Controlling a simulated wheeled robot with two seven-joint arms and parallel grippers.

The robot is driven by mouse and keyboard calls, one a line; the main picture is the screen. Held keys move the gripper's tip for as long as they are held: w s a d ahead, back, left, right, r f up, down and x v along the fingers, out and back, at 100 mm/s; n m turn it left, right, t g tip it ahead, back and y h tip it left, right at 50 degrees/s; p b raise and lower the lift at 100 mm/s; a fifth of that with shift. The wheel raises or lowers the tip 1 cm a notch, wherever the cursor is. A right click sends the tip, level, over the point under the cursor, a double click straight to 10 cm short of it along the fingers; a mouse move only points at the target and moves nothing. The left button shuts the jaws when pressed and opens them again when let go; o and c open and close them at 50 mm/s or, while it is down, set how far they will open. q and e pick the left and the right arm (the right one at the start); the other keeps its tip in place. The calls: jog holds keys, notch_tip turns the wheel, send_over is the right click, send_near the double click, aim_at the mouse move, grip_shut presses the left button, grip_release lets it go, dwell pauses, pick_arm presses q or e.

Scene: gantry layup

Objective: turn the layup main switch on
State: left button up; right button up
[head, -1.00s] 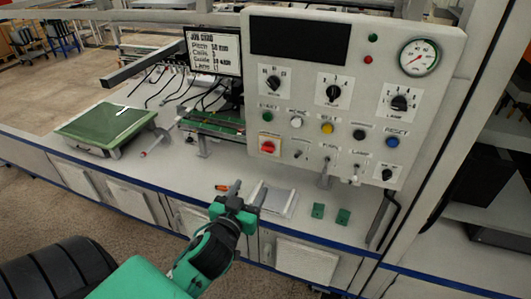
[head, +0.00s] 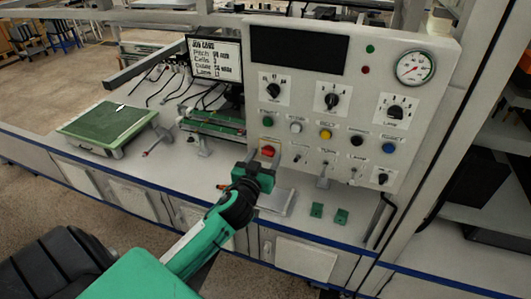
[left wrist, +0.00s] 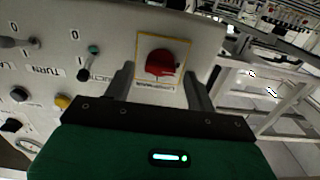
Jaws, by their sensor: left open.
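The main switch is a red rotary knob (head: 268,152) on a yellow-edged plate at the lower left of the grey control panel (head: 310,100). In the left wrist view the red knob (left wrist: 160,64) shows ahead, between the two fingers. My left gripper (head: 262,160) is open and empty, its fingers pointing at the panel, one on each side of the knob. In the left wrist view the gripper (left wrist: 160,85) appears a little short of the knob; I cannot tell whether it touches. My right gripper is not in view.
A toggle switch (left wrist: 88,62) sits beside the knob, close to one finger. Buttons, dials and a gauge (head: 415,62) fill the panel. A job card screen (head: 215,60) and a green-topped plate (head: 108,128) stand to the left.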

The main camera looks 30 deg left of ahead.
pick_arm(q)
jog(key=shift+w+a, duration=0.1)
jog(key=shift+w, duration=0.4)
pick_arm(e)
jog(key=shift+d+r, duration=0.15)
pick_arm(q)
jog(key=c, duration=1)
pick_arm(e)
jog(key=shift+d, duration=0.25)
